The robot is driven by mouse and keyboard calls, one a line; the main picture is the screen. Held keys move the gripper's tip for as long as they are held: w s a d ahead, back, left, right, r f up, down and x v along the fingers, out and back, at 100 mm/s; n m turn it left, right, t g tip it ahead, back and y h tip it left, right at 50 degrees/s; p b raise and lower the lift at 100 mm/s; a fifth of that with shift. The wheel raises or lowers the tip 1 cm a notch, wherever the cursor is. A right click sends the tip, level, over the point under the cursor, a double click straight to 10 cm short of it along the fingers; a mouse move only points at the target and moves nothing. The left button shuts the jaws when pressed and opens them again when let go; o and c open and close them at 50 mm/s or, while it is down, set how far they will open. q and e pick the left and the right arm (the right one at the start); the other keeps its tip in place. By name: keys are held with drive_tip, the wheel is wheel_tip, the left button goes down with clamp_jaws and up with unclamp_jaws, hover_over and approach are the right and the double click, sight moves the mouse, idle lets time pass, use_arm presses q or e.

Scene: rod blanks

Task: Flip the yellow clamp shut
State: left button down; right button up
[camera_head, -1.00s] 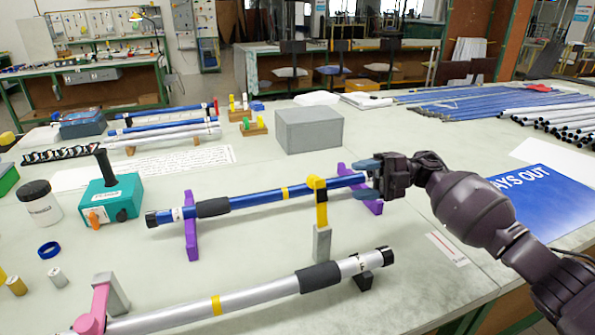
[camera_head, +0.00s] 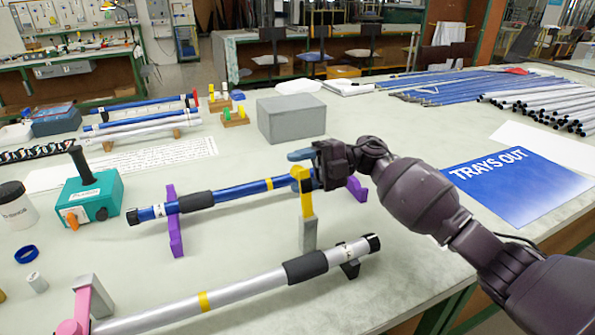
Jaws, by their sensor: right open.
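The yellow clamp (camera_head: 307,204) stands upright on a grey post, its top block in front of the blue rod (camera_head: 232,193). The rod has a black sleeve and lies across purple supports (camera_head: 174,222). My right gripper (camera_head: 303,168) is open at the clamp's top. One blue fingertip shows just above and behind the top block; the other is mostly hidden, so I cannot tell whether it touches the clamp. A silver rod (camera_head: 245,284) lies in front, with a pink clamp (camera_head: 78,318) at its left end. My left gripper is not in view.
A teal box (camera_head: 97,199) with a black handle stands left of the blue rod. A grey box (camera_head: 291,118) stands behind the gripper. A blue TRAYS OUT sheet (camera_head: 530,195) and several loose rods lie to the right. The bench in front of the silver rod is clear.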

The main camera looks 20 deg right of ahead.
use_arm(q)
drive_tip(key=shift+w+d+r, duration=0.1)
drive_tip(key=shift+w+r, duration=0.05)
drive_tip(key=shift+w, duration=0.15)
use_arm(e)
drive_tip(key=shift+a, duration=0.35)
drive_tip(key=shift+c, duration=0.2)
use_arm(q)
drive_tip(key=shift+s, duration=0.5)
use_arm(e)
clamp_jaws()
